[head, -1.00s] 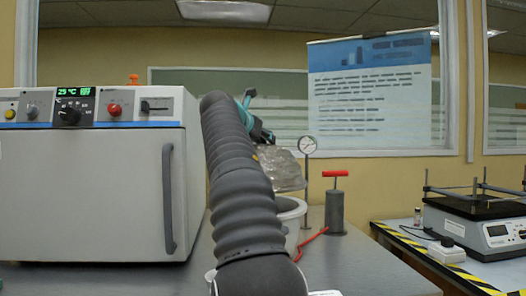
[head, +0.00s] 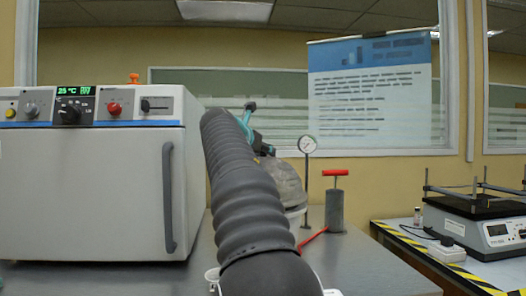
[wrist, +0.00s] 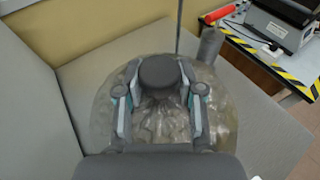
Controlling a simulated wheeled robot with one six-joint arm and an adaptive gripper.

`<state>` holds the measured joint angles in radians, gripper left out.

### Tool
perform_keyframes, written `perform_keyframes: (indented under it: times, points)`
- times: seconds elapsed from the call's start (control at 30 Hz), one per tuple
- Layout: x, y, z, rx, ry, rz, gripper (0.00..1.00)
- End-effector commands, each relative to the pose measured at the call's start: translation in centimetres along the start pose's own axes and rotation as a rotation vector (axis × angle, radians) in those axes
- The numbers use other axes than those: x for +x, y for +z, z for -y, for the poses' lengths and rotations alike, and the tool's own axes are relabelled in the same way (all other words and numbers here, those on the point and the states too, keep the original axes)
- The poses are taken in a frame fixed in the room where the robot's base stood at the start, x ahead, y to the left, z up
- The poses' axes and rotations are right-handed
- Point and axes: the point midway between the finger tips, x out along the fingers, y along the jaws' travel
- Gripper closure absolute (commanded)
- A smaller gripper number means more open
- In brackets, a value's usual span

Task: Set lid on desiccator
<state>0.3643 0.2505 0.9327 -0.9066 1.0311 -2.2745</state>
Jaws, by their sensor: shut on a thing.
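The clear domed lid (wrist: 108,130) fills the middle of the wrist view, with a dark round knob (wrist: 161,72) on top. My gripper (wrist: 160,90) is shut on the knob, one finger on each side. In the head view the lid (head: 287,186) shows to the right of my arm, with my gripper (head: 262,142) above it. The white desiccator base (head: 297,211) shows only as a small part below the lid, beside my arm. The lid is at or just above its rim; whether it touches cannot be told.
A large oven (head: 90,190) stands close on the left. A gauge on a stand (head: 307,146) and a grey pump (head: 334,208) with a red handle and hose stand right of the desiccator. A hotplate device (head: 485,232) sits on the striped table at right.

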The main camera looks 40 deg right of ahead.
Motion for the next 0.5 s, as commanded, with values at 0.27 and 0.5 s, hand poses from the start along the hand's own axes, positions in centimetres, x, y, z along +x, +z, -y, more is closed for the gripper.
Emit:
perform_keyframes:
  times: [0.27,0.5]
  points:
    - [0.06,-0.47,0.08,0.003,0.001,0.003,1.0]
    - [0.16,-0.6,0.03,0.001,0.0,0.0,0.38]
